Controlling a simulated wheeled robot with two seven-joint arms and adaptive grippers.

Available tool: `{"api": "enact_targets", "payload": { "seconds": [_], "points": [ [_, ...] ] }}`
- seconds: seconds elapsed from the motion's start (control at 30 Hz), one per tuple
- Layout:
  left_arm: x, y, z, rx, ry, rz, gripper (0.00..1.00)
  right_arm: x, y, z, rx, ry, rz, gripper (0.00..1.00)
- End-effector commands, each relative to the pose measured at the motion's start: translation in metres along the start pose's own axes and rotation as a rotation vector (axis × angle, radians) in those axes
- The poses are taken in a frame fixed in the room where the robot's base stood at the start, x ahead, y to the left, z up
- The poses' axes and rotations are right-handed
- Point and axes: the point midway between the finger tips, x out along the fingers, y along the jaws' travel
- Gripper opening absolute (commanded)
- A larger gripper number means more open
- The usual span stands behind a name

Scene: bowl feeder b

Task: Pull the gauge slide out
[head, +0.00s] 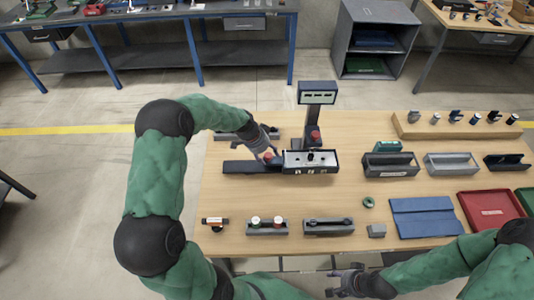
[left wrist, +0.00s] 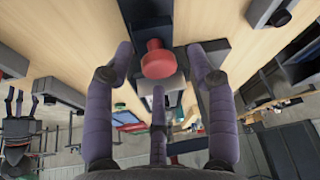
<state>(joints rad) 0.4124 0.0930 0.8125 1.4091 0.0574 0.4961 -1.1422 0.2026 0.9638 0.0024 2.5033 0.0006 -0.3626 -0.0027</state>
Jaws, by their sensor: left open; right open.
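The gauge (head: 310,161) is a black and white box on the table, with a dark flat rail (head: 243,168) reaching out from its left side. A red knob (head: 267,157) stands on the rail beside the box. The knob (left wrist: 158,60) also shows in the left wrist view, on a dark strip. My left gripper (head: 268,148) is at the knob from above. Its purple fingers (left wrist: 158,75) are spread on both sides of the knob, open, with visible gaps. My right gripper (head: 345,280) is open and empty at the table's front edge, away from the gauge.
A display on a post (head: 317,95) with a red button stands behind the gauge. Grey bins (head: 390,164) and a wooden rack (head: 455,125) are to the right. Small holders (head: 267,227) and a blue mat (head: 425,217) lie along the front.

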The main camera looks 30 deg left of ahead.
Motion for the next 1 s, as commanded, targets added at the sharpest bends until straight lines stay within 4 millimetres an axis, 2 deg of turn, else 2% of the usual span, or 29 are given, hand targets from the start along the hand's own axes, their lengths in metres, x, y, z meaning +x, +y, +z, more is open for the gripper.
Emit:
{"api": "enact_targets", "payload": {
  "seconds": [0.27, 0.47, 0.5, 0.77, 0.87, 1.0],
  "points": [
    [0.001, 0.0, 0.0, 0.0, 0.0, 0.0, 0.56, 0.0, 0.0, 0.0, 0.0, 0.0, 0.0, 0.55],
    [0.001, 0.0, 0.0, 0.0, 0.001, -0.001, 0.02, 0.0, 0.0, 0.0, 0.0, 0.0, 0.0, 0.55],
    [0.001, 0.0, 0.0, 0.0, 0.001, -0.001, 0.0, 0.0, 0.0, 0.0, 0.0, 0.0, 0.0, 0.55],
    [-0.001, -0.003, 0.004, -0.002, 0.002, -0.004, 0.0, 0.003, 0.001, 0.0, 0.0, 0.0, 0.0, 0.55],
    [-0.004, -0.008, 0.012, -0.002, 0.002, -0.006, 0.0, 0.008, 0.003, 0.0, 0.0, 0.0, 0.0, 0.55],
    [-0.011, -0.017, 0.033, -0.005, 0.002, -0.009, 0.0, 0.02, 0.007, -0.001, 0.0, 0.0, 0.0, 0.55]
  ]
}}
